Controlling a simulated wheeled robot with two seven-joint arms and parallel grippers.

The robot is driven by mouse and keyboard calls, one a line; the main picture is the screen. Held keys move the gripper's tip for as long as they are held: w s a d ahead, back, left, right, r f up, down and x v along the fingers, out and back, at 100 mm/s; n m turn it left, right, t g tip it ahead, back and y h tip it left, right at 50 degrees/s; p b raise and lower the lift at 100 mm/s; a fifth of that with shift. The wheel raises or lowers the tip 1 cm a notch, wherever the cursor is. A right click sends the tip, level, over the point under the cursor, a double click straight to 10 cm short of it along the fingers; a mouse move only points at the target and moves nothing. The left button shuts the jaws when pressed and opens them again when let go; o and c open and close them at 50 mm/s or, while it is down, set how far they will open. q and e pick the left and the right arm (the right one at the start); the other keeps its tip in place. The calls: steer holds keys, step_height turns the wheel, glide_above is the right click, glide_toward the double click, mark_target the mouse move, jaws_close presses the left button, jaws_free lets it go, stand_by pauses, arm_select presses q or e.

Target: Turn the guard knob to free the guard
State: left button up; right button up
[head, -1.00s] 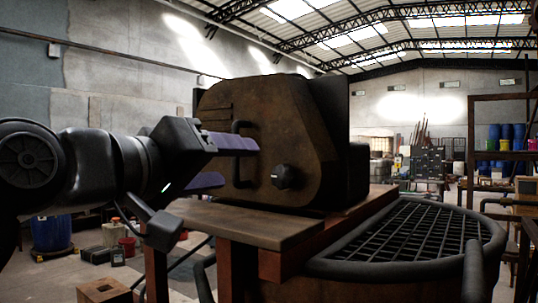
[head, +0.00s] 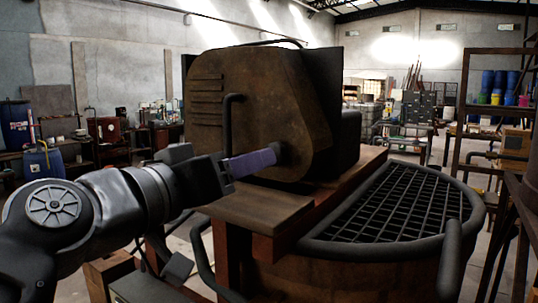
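The guard (head: 255,110) is a large rusty brown housing with slots and a dark bar handle (head: 228,118) on its face. It stands on the brown platform beside the vat. The guard knob (head: 281,152) is a small dark knob low on the guard's right side, partly hidden by my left gripper. My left gripper (head: 268,158) comes in from the left with its purple fingertips at the knob. The fingers overlap in this view, so I cannot tell whether they are closed on it. My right gripper is not in view.
The vat (head: 355,262) with a black grate (head: 385,208) on top is at the right of the guard. A flat ledge (head: 255,208) juts out below the guard, under my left gripper. Shelves and drums stand farther back.

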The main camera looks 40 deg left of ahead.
mark_target(277, 153)
arm_select(q)
steer(key=w+p, duration=0.2)
steer(key=w, duration=0.5)
steer(key=shift+w+a, duration=0.1)
steer(key=shift+w, duration=0.1)
steer(key=shift+c, duration=0.6)
jaws_close()
